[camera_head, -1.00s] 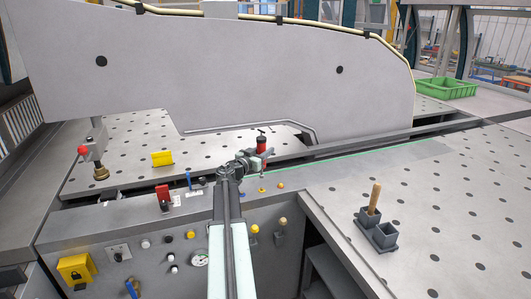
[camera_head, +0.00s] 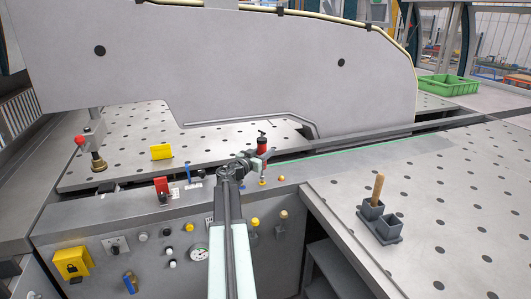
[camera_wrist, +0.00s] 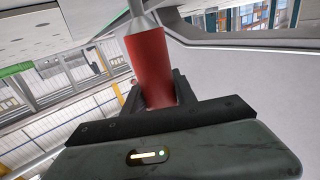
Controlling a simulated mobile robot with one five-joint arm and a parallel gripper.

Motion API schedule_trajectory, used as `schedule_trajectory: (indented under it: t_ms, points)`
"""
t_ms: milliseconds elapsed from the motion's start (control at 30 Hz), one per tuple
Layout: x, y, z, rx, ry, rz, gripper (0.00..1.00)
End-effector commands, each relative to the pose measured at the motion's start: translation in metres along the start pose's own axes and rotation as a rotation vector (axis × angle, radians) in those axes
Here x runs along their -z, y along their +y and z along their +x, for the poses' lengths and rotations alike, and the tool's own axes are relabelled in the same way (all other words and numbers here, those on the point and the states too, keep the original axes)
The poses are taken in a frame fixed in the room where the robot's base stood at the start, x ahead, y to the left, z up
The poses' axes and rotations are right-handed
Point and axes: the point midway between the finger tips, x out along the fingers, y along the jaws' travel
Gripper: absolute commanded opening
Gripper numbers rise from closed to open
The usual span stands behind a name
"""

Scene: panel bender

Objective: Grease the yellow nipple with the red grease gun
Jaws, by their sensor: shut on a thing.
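The red grease gun (camera_head: 262,144) is held upright over the ledge in the head view. My gripper (camera_head: 254,159) is shut on its red body. In the wrist view the red barrel (camera_wrist: 152,70) sits between the two dark fingers (camera_wrist: 160,92). The gun's thin nozzle points down at the small yellow nipple (camera_head: 262,184) on the ledge. The tip appears just above or on the nipple; I cannot tell whether they touch. The nipple is not visible in the wrist view.
A second, orange nub (camera_head: 282,179) stands just right of the nipple. A red block (camera_head: 162,187) and a blue upright item (camera_head: 187,172) are left on the ledge. A grey holder (camera_head: 390,238) with a wooden-handled tool stands on the right table. The large grey machine frame (camera_head: 230,65) rises behind.

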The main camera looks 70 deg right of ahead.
Motion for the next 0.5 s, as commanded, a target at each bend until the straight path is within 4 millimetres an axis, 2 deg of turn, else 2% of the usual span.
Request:
schedule_trajectory:
  t_ms: [500]
  points:
    - [-0.0054,0.0008,0.0006,-0.001,0.0,0.0,0.0]
